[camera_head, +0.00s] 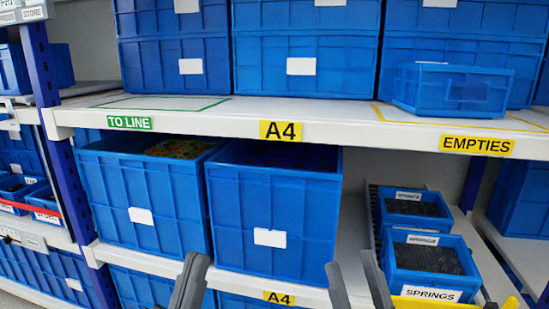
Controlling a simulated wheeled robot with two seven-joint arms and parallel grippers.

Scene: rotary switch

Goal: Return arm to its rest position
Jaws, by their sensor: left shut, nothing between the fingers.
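My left gripper (192,268) shows at the bottom edge, left of centre, in front of the lower blue bins. Its dark fingers are together and hold nothing. My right gripper (349,260) shows at the bottom edge, right of centre. Its two dark fingers stand apart with a gap between them, and nothing shows in the gap. The rest of both arms is out of view below. No rotary switch is in view.
A white shelf (345,133) crosses the view, with a small blue bin (452,90) near its front edge. Two large blue bins (142,190) (272,205) stand below it. At the lower right are small bins, one labelled SPRINGS (431,293). A blue upright (43,75) stands left.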

